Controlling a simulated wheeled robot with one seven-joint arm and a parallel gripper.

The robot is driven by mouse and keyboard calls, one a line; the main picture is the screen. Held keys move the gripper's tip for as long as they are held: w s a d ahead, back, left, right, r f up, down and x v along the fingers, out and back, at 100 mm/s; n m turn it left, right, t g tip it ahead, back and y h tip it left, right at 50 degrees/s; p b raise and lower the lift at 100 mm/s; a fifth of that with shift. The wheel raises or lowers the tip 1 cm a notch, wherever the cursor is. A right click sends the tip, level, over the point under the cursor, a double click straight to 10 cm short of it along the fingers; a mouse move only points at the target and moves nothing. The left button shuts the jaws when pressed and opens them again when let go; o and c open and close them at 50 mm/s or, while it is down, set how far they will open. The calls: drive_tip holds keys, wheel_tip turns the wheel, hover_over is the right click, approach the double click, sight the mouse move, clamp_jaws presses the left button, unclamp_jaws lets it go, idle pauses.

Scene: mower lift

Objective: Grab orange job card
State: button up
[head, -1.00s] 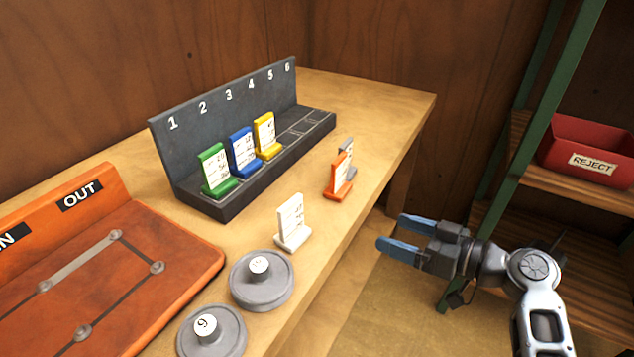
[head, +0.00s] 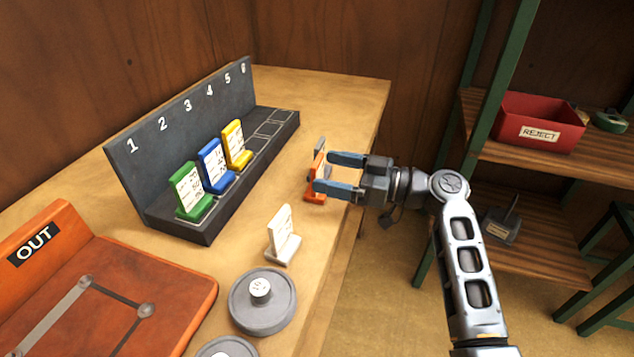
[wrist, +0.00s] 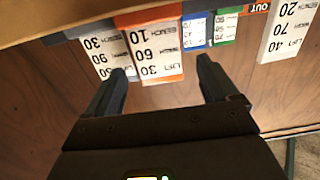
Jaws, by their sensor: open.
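The orange job card (head: 317,178) stands on the workbench near its right edge, partly hidden behind my gripper's fingers in the head view. In the wrist view its white face (wrist: 152,48) with printed numbers lies ahead, between the lines of my fingers. My gripper (head: 331,172) is open and empty, with its blue-tipped fingers reaching towards the card. In the wrist view the fingertips (wrist: 160,75) look just short of the card or at its sides; contact cannot be told. A grey card (wrist: 108,54) stands close beside the orange card and near the left finger in that view.
A white card (head: 283,236) stands nearer on the bench, beside a round grey weight (head: 263,301). The numbered rack (head: 156,221) holds green, blue and yellow cards. A red REJECT bin (head: 540,123) sits on the shelf at right.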

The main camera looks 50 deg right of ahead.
drive_tip(key=shift+w+a, duration=0.15)
drive_tip(key=shift+w, duration=0.35)
drive_tip(key=c, duration=1.2)
drive_tip(key=shift+o, duration=0.2)
